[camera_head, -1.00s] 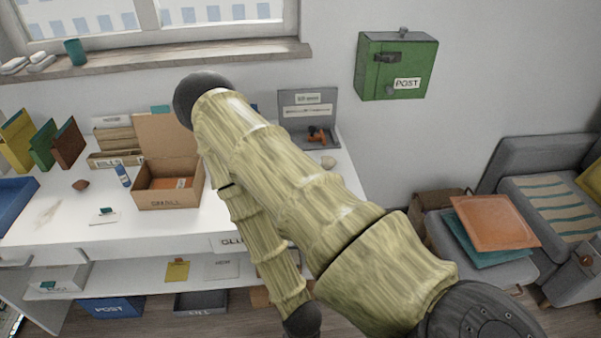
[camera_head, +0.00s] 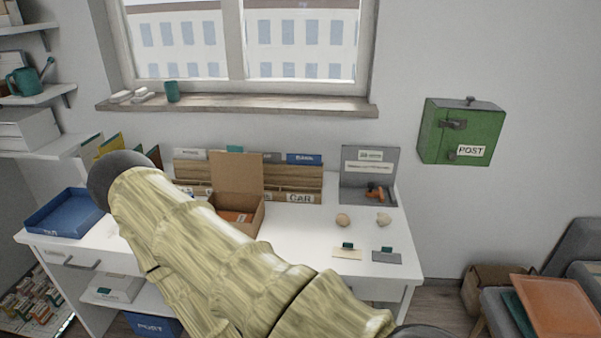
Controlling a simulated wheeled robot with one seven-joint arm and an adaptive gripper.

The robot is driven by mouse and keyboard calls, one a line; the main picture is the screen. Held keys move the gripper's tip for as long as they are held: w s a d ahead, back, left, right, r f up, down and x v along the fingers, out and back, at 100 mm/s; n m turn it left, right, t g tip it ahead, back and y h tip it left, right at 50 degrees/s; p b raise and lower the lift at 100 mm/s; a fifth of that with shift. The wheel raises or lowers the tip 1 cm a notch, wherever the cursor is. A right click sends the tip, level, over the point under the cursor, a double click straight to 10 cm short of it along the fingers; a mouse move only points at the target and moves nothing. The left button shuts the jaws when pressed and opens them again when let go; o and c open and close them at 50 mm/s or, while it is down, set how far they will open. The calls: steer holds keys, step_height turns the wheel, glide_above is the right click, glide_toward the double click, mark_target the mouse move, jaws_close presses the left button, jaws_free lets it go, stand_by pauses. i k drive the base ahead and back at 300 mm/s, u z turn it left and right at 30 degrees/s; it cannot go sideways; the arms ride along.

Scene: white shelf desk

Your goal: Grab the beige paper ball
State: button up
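A small beige paper ball (camera_head: 343,220) lies on the right part of the white desk (camera_head: 300,235), in front of the grey case. My arm crosses the lower left and middle of the view, left of both balls, and hides part of the desk. My gripper is out of view, so its state does not show.
An open cardboard box (camera_head: 240,206) stands left of the balls. Behind them is an open grey case (camera_head: 368,180) with an orange-and-dark item. Two small cards with teal clips, one cream (camera_head: 347,252) and one grey (camera_head: 386,257), lie in front. A blue tray (camera_head: 65,213) sits far left.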

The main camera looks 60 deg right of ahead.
mark_target(343, 220)
steer(key=u, duration=0.05)
steer(key=i, duration=0.75)
steer(key=z, duration=1.55)
